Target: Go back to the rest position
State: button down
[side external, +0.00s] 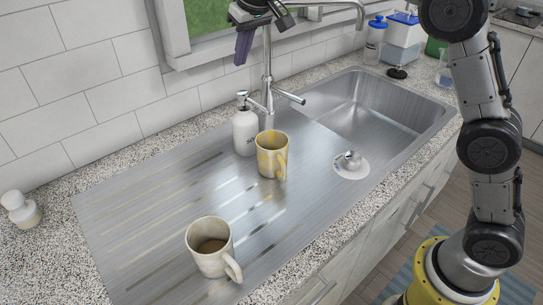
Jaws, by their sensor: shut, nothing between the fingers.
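My gripper (241,60) is at the top of the side external view, beside the upper part of the tall metal tap. Its purplish fingers point down and are together, with nothing seen between them. Its dark body is partly cut off by the top edge of the picture. It hangs clear above the drainboard and touches nothing that I can see. My arm stands at the right of the view; the links joining it to the gripper are out of frame.
The tap (268,70) rises close to my gripper. A white soap dispenser (245,132), a yellow patterned mug (271,158) and a cream mug (209,248) stand on the drainboard (130,215). The sink basin (375,110) is right. Containers (403,30) stand behind it.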

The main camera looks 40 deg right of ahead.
jog(key=shift+r, duration=0.35)
jog(key=s+d+r+t, duration=0.1)
jog(key=s+d+r, duration=0.3)
jog(key=s+r, duration=0.4)
jog(key=s+d+r+m+t, duration=0.1)
jog(key=s+d, duration=0.3)
jog(key=s, duration=0.8)
jog(key=s+d+f+n+g, duration=0.1)
jog(key=s+d+f, duration=0.1)
jog(key=s+f, duration=1.5)
jog(key=shift+s+f, duration=0.4)
jog(key=shift+s, duration=0.7)
